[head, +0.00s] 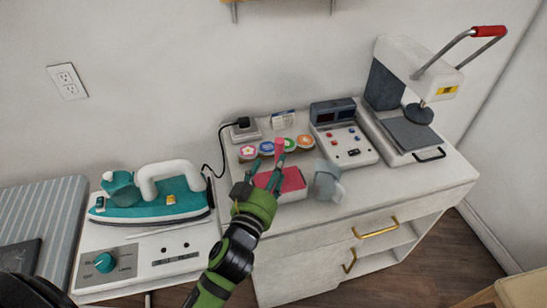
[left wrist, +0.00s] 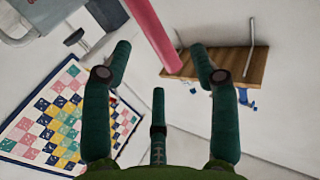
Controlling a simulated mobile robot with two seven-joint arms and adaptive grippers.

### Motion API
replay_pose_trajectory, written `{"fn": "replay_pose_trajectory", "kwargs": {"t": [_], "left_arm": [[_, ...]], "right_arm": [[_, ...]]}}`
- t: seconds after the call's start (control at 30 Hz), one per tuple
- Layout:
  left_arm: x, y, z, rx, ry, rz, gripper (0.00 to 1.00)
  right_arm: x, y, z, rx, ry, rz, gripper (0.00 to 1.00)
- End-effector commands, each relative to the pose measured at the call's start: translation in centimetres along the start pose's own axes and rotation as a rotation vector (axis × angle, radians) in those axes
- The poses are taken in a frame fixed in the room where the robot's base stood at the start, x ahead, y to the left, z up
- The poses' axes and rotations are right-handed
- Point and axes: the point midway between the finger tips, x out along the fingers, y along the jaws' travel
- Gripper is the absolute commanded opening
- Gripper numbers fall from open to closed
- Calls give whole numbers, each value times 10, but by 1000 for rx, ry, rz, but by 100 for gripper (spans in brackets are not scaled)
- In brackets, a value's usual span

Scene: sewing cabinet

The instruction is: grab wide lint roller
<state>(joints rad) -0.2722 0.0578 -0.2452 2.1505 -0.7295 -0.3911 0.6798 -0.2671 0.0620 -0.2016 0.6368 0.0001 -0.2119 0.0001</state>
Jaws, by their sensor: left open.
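I cannot tell if bar and block are one thing. My right gripper is not in view.
A grey-white object (head: 328,180) sits close on the right. A heat press (head: 410,110) stands farther right, a teal iron (head: 155,195) on the left. A wooden shelf (left wrist: 225,68) hangs on the wall.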

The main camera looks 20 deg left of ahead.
Motion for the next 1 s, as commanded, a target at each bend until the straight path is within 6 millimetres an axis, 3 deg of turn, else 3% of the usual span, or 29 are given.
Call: {"fn": "replay_pose_trajectory", "kwargs": {"t": [0.2,0.33,0.53,0.8,0.83,0.97,1.0], "left_arm": [[22,0,-6,3,1,1,60],[41,1,-14,3,2,1,60],[65,1,-11,2,-1,0,60],[69,1,-10,0,-1,0,60],[69,1,-10,0,-1,0,56],[69,1,-10,0,-1,0,4],[68,1,-10,0,-1,0,0]], "right_arm": [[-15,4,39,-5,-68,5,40],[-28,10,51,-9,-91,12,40],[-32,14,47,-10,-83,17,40],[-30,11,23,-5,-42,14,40],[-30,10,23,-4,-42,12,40],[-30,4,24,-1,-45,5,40],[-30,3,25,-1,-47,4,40]]}}
